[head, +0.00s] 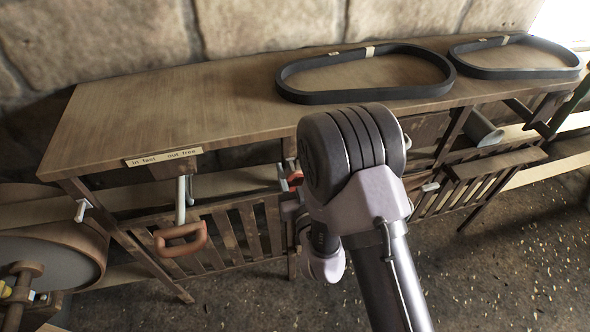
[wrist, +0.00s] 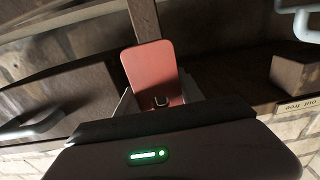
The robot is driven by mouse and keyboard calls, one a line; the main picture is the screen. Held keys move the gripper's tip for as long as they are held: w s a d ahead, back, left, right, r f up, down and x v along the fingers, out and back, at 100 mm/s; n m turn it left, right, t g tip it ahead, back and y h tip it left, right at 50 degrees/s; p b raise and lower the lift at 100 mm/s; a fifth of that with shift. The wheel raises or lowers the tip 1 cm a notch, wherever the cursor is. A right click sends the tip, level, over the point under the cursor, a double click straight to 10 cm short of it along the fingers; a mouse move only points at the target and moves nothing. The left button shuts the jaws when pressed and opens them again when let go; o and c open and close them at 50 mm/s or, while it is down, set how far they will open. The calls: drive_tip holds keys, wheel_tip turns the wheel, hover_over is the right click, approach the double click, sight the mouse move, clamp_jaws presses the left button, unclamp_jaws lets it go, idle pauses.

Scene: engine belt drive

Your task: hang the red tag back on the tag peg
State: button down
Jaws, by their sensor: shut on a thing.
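The red tag (wrist: 151,66) is a flat, rounded plate, seen in the wrist view between the two pale fingers of my gripper (wrist: 158,98). My gripper is shut on its lower part in that picture. A small dark hole or loop with a light rim shows on the tag near the fingers. The tag lies in front of a wooden post; I cannot tell whether it touches it. In the head view a small bit of the red tag (head: 294,179) shows left of my wrist, which hides the rest. I cannot tell for sure which part is the tag peg.
The wooden bench (head: 190,100) carries two black belts (head: 365,93) (head: 515,73). A lever with a brown handle (head: 181,240) hangs under a label (head: 163,157) at its front edge. A small white peg (head: 82,210) sticks out at the left leg. Slatted racks are below.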

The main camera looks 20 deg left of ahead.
sight(289, 161)
drive_tip(key=shift+p+x, duration=0.95)
drive_tip(key=shift+x, duration=0.15)
drive_tip(key=shift+w+a+f+b, duration=0.3)
drive_tip(key=shift+w+b, duration=0.25)
drive_tip(key=shift+b, duration=0.25)
drive_tip(key=shift+w+a+r+b, duration=0.1)
drive_tip(key=shift+b, duration=0.25)
drive_tip(key=shift+r, duration=0.1)
drive_tip(key=c, duration=0.7)
unclamp_jaws()
drive_tip(key=shift+o, duration=0.2)
